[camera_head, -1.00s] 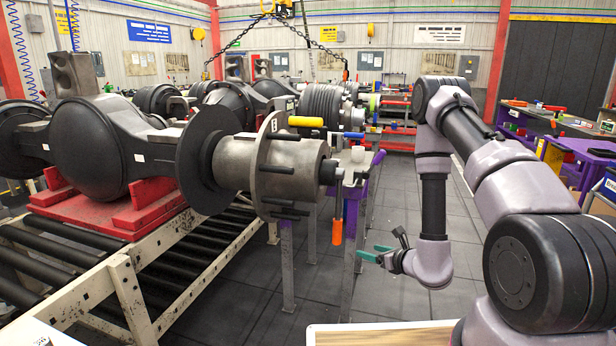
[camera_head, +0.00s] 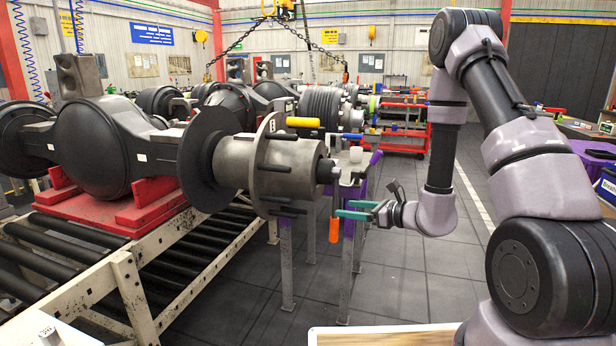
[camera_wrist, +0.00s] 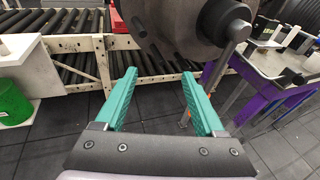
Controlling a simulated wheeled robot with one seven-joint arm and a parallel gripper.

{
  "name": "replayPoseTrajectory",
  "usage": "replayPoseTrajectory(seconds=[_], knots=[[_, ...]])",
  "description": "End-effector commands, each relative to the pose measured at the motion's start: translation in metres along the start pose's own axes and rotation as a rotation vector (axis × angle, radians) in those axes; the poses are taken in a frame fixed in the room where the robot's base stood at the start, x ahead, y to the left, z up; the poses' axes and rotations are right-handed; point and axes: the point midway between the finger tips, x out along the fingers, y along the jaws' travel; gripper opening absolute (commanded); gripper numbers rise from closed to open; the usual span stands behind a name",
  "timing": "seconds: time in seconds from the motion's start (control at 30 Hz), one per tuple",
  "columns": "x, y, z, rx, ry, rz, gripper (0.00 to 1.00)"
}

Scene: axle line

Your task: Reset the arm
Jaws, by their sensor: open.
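My gripper (camera_head: 352,210) is open, its two green fingers apart and pointing left toward the axle hub. In the wrist view the fingers (camera_wrist: 160,98) have nothing between them but floor and the roller line behind. The grey axle hub (camera_head: 275,165) with its studded flange sits on the left, just above and left of the fingertips. In the wrist view the dark hub (camera_wrist: 185,28) is above and ahead of the fingers. An orange-handled tool (camera_head: 334,229) hangs close to the fingertips; I cannot tell whether they touch.
The roller conveyor (camera_head: 125,290) carries the axle on red supports (camera_head: 140,205). A purple-legged table (camera_head: 352,185) stands behind my gripper; it shows at right in the wrist view (camera_wrist: 270,75). A green bin (camera_wrist: 12,102) is at left there. Floor right of my gripper is clear.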

Motion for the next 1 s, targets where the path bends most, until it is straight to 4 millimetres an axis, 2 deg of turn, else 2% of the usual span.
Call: replayPoseTrajectory(seconds=[0.03,0.2,0.3,0.4,0.6,0.7,0.87,1.0], knots=[[-0.001,0.007,0.025,-0.048,-0.021,0.053,0.71],[-0.018,0.049,0.098,-0.241,-0.048,0.282,0.71],[-0.036,0.074,0.130,-0.375,-0.036,0.405,0.71],[-0.058,0.096,0.153,-0.521,-0.005,0.515,0.71],[-0.110,0.127,0.180,-0.839,0.112,0.680,0.71],[-0.138,0.134,0.187,-1.008,0.195,0.733,0.71],[-0.183,0.133,0.198,-1.284,0.358,0.770,0.71],[-0.223,0.122,0.211,-1.528,0.525,0.752,0.71]])
